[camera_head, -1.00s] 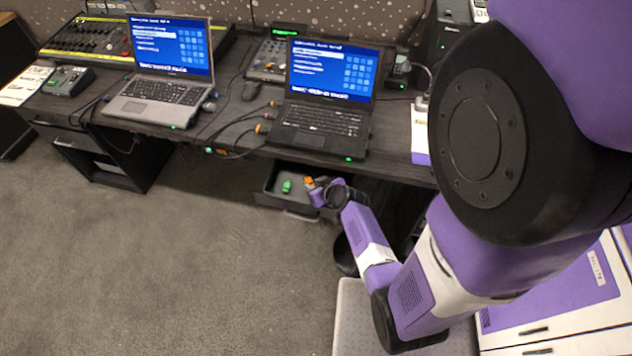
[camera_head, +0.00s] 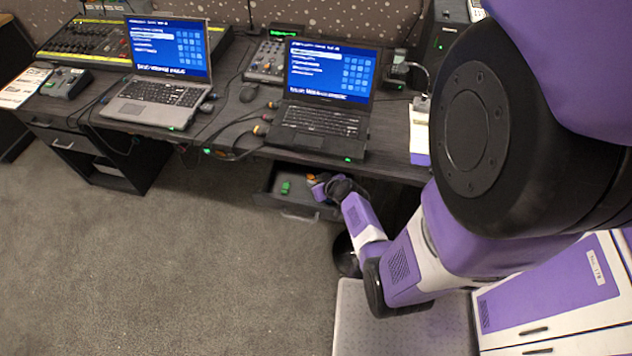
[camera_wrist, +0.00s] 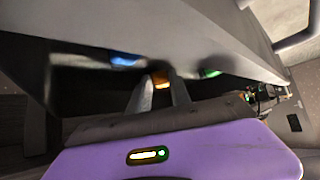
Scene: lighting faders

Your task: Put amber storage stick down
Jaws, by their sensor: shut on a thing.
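The amber storage stick (camera_head: 311,178) shows as a small orange piece at the tip of my gripper (camera_head: 318,186), over the open drawer under the desk. In the wrist view the amber stick (camera_wrist: 161,80) is between the two fingertips of my gripper (camera_wrist: 160,88), which is shut on it. I cannot tell whether the stick touches the drawer floor. A green stick (camera_head: 286,187) lies in the drawer to the left of my gripper.
The open drawer (camera_head: 266,199) has walls close around my gripper. In the wrist view a blue piece (camera_wrist: 123,60) and a green piece (camera_wrist: 211,73) flank the fingers. The desk (camera_head: 230,137) above holds a black laptop (camera_head: 318,130) and hanging cables.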

